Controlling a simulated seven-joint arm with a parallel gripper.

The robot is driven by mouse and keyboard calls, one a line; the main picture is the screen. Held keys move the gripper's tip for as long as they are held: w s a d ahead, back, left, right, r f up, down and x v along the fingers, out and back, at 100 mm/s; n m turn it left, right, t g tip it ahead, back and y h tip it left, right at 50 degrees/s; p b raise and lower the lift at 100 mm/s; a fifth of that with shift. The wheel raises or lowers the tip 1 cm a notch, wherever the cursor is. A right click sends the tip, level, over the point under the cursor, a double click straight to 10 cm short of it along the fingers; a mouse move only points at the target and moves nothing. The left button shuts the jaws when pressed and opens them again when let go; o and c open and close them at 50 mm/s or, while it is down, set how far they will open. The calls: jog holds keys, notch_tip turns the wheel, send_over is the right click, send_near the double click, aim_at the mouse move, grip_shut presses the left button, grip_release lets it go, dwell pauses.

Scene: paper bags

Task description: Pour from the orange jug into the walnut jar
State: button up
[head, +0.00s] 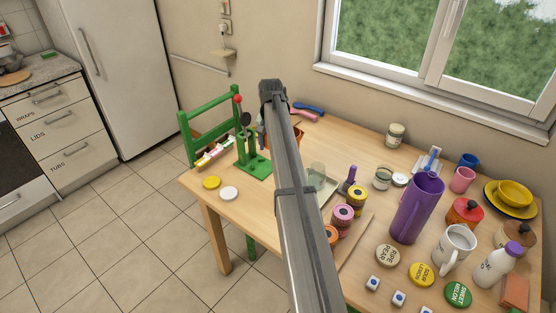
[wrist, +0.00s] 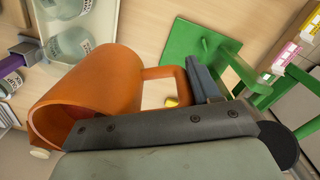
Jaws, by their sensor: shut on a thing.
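The orange jug (wrist: 95,85) fills the left middle of the wrist view, its open mouth toward the lower left. My gripper (wrist: 205,95) is shut on the jug's handle. In the head view my arm covers most of the jug, and only a small orange part (head: 299,131) shows beside it. I cannot read which label says walnut. One clear glass (head: 317,170) shows beside my arm in the head view.
Yellow and white discs (head: 212,182) lie near the left edge.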

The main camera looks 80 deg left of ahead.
jog(key=w+m+g+y, duration=0.1)
jog(key=g, duration=0.1)
jog(key=w+m+g+y, duration=0.1)
jog(key=w+g, duration=0.1)
jog(key=g, duration=0.1)
jog(key=shift+w+d+y, duration=0.1)
jog(key=shift+y, duration=0.3)
jog(key=shift+r+g, duration=0.25)
jog(key=shift+g, duration=0.15)
jog(key=shift+w, duration=0.2)
jog(key=shift+w+d+r+g+y, duration=0.15)
jog(key=shift+w+r+g+y, duration=0.15)
jog(key=shift+r+g+y, duration=0.5)
jog(key=shift+w+d+r+g+y, duration=0.15)
jog(key=shift+w+r+g+y, duration=0.25)
jog(key=shift+g, duration=0.7)
dwell(2.6)
jog(key=shift+s, duration=0.15)
dwell(0.4)
